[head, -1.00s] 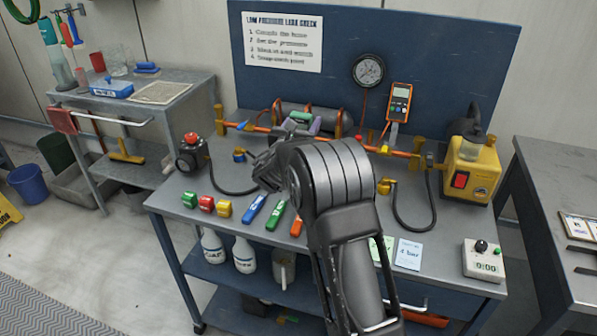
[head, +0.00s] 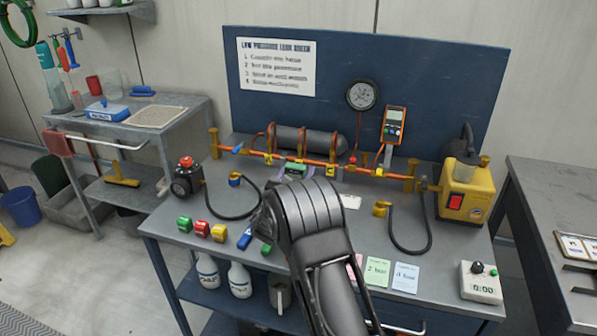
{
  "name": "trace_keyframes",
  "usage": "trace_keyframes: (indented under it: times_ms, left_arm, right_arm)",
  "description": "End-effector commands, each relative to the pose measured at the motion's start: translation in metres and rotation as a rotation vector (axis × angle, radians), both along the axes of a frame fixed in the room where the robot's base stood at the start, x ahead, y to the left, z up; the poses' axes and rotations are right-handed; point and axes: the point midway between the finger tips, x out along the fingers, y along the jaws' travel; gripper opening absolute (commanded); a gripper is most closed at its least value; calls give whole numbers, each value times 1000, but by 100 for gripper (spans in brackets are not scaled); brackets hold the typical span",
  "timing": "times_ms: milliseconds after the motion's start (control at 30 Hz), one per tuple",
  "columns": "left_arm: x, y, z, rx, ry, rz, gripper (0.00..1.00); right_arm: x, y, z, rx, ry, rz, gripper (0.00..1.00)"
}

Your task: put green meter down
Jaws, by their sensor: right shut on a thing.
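The green meter (head: 296,167) shows as a small green-topped piece just beyond my right arm, in front of the pipe run and above the bench's middle. My right gripper (head: 290,180) is shut on it. My own wrist and forearm hide most of the jaws and the lower part of the meter, so I cannot tell whether it touches the bench (head: 165,222). My left gripper is not in view.
An orange meter (head: 394,124) leans by the blue back panel (head: 440,75). A yellow pump (head: 466,190) stands at right. Coloured blocks (head: 202,228), cards (head: 405,277) and a timer box (head: 480,282) lie along the front. Black hoses (head: 395,235) curve over the bench.

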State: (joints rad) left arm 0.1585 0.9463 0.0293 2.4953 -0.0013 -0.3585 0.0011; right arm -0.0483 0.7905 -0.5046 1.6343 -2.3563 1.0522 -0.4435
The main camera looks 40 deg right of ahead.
Motion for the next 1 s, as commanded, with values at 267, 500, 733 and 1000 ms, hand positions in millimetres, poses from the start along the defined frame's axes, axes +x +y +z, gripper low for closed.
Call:
trace_keyframes:
  times_ms: [267,500,733,1000]
  left_arm:
    - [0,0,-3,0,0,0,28]
    - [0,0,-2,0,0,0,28]
    - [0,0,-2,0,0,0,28]
    - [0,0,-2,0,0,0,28]
  right_arm:
    - [0,0,-2,-1,-2,0,0]
    - [0,0,-1,0,0,-1,73]
    - [0,0,-1,0,0,-1,76]
    - [-6,10,0,3,0,1,76]
